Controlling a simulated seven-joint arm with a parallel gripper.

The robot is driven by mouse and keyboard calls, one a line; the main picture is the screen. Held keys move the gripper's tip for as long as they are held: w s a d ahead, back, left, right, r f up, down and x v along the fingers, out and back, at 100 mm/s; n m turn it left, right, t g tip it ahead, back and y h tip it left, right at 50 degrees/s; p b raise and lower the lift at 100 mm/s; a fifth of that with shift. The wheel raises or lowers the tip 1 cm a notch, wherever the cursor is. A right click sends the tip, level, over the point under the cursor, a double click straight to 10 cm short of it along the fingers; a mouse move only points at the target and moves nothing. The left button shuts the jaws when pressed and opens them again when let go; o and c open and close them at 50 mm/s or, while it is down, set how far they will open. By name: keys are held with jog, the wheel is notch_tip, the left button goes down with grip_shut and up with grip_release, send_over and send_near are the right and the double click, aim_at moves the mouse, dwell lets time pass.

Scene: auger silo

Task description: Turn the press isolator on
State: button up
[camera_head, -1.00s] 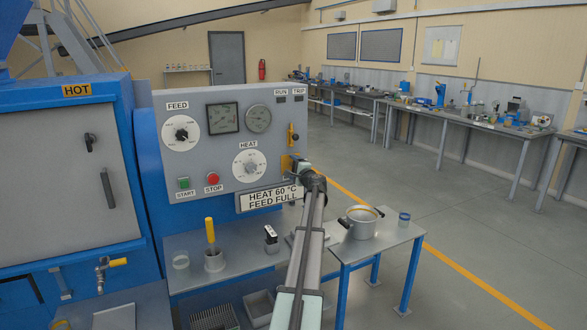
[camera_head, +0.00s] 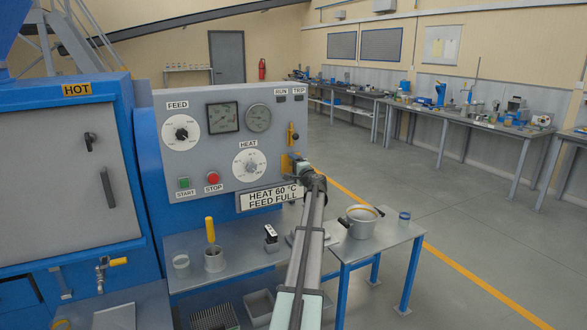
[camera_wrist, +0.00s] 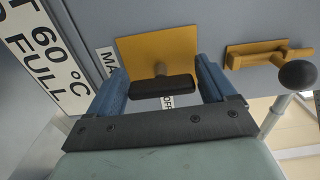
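The isolator shows in the wrist view as a flat yellow plate (camera_wrist: 158,52) with a black bar handle (camera_wrist: 163,87) on a short stem. A small label reading OFF (camera_wrist: 168,101) shows just below the handle. In the head view its yellow plate (camera_head: 287,164) is at the panel's lower right edge, partly hidden by my arm. My gripper (camera_wrist: 160,72) is open, its two blue fingers set wide apart at either end of the handle. The handle lies between them with very little gap; I cannot tell whether they touch it.
A second yellow fitting with a lever and black ball knob (camera_wrist: 298,74) is close to the right finger. A partly hidden MA label (camera_wrist: 107,62) is beside the left finger. The grey panel (camera_head: 210,149) carries dials and buttons. A side table (camera_head: 384,241) with a pot stands below.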

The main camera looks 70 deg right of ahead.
jog(key=shift+o, duration=1.1)
jog(key=v, duration=1.4)
jog(key=shift+w+d, duration=0.1)
